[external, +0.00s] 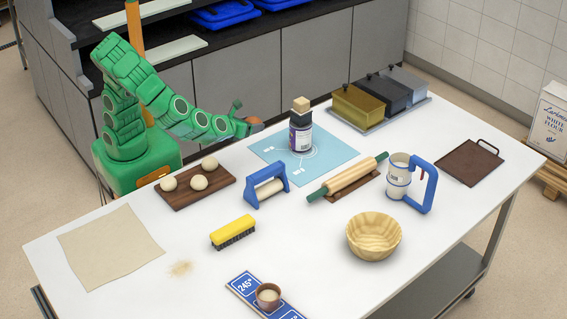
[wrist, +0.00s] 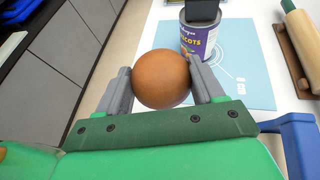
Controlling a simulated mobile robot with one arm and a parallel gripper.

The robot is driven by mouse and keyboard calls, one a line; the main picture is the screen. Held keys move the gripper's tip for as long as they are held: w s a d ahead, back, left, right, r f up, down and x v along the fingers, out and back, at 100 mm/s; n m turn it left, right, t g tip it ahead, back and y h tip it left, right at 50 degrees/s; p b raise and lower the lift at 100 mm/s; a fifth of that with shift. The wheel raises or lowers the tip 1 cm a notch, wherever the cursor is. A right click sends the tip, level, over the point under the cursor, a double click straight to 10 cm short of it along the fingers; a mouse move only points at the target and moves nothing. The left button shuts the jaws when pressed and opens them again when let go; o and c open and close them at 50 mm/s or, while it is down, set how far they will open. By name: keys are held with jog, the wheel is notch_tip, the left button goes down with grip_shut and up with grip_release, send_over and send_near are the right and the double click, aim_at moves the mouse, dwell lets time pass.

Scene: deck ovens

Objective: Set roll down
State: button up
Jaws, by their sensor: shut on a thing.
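My gripper (external: 244,120) is at the far edge of the white table, left of the blue mat, and is shut on a round brown roll. In the wrist view my gripper (wrist: 162,82) has one grey finger on each side of the roll (wrist: 160,78). In the external view the roll (external: 256,121) is small and partly hidden by the fingers. It appears held above the table's far edge, clear of the mat; its exact height I cannot tell.
A dark can with a block on top (external: 300,135) stands on the blue mat (external: 335,152). A dough board (external: 215,191), a blue-framed roller (external: 266,186), a rolling pin (external: 348,178) and a wooden bowl (external: 373,236) are on the table. The front right tabletop (external: 440,215) is bare.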

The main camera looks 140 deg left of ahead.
notch_tip(320, 180, up, 9)
jog(key=shift+f, duration=0.15)
jog(key=shift+w+a, duration=0.7)
jog(key=shift+w, duration=0.2)
jog(key=w+a, duration=0.7)
jog(key=a, duration=0.1)
jog(key=n+g, duration=0.2)
send_over(342, 139)
jog(key=shift+h, duration=0.3)
notch_tip(342, 139, down, 21)
jog(key=shift+w+f, duration=0.1)
jog(key=shift+f, duration=0.45)
jog(key=o, duration=1)
